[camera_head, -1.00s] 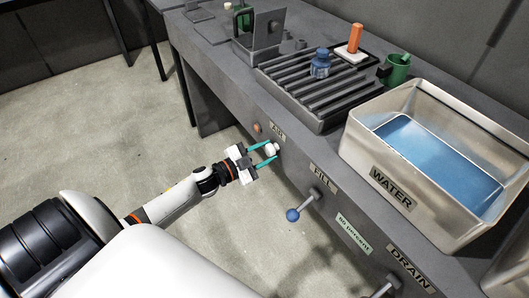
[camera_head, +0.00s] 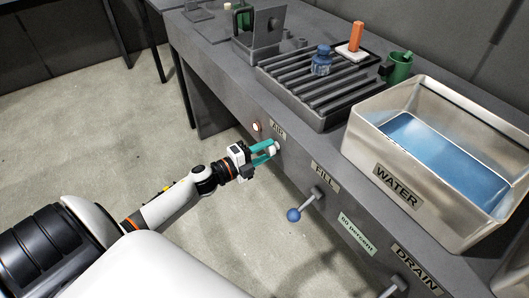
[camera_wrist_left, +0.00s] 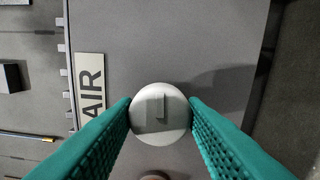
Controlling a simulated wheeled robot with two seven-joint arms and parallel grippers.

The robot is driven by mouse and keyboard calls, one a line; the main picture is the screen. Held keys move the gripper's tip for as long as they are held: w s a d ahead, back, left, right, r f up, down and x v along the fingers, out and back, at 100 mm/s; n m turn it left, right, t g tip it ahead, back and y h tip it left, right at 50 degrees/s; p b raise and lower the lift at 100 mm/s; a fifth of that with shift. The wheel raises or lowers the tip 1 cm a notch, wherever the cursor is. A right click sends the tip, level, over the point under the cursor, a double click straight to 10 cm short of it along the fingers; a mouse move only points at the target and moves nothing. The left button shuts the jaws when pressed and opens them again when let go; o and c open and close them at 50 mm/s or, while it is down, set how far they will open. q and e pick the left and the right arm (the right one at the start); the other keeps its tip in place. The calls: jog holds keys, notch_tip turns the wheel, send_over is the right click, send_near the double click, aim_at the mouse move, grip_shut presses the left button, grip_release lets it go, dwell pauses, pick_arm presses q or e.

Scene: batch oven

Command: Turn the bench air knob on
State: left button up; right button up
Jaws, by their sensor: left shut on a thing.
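The white round air knob (camera_head: 274,149) sits on the bench front below the AIR label (camera_head: 278,130). My left gripper (camera_head: 268,149) is shut on it, with the teal fingers on either side of it. In the left wrist view the knob (camera_wrist_left: 160,114) lies between both fingertips, and its raised grey ridge runs roughly up and down the picture. The AIR label (camera_wrist_left: 91,88) stands sideways to its left there. My right gripper is not in view.
The FILL lever with a blue ball (camera_head: 293,215) and the DRAIN lever (camera_head: 391,286) stick out from the bench front to the right. A water tank (camera_head: 365,139), a slatted rack (camera_head: 290,80), a blue bottle (camera_head: 321,62) and a green mug (camera_head: 398,67) stand on top.

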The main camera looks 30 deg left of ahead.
pick_arm(q)
jog(key=shift+m, duration=0.6)
jog(key=o, duration=1)
jog(key=b+v, duration=0.1)
jog(key=v, duration=1.1)
